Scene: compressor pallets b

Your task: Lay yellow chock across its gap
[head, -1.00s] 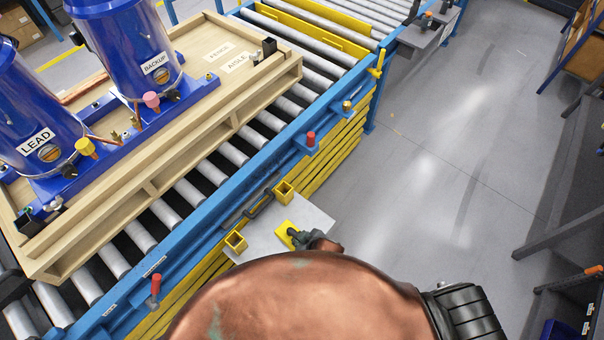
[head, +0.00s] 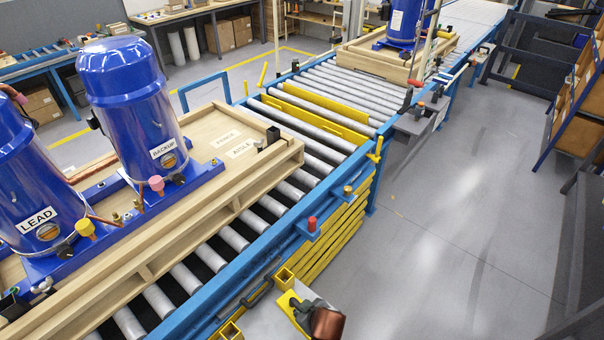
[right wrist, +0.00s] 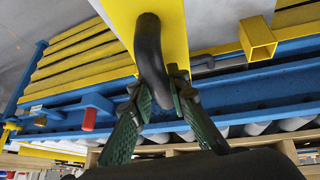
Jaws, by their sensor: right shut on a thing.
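The yellow chock shows at the bottom of the head view (head: 287,303), beside a small grey shelf, partly hidden by my right gripper (head: 303,314). In the right wrist view the chock (right wrist: 120,18) is a flat yellow piece with a curved black handle (right wrist: 150,55). My right gripper (right wrist: 160,95) is shut on that handle. I cannot tell in the head view whether the chock touches the shelf. Yellow bars (head: 320,118) lie across the roller conveyor (head: 335,150); I cannot tell which space is the chock's gap. My left gripper is out of view.
Yellow square sockets (head: 285,277) stand at the grey shelf (head: 262,322). A wooden pallet (head: 130,250) with blue compressors labelled LEAD and BACKUP sits on the rollers. A red-topped post (head: 311,224) stands on the blue rail. Grey floor (head: 440,250) is clear to the right.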

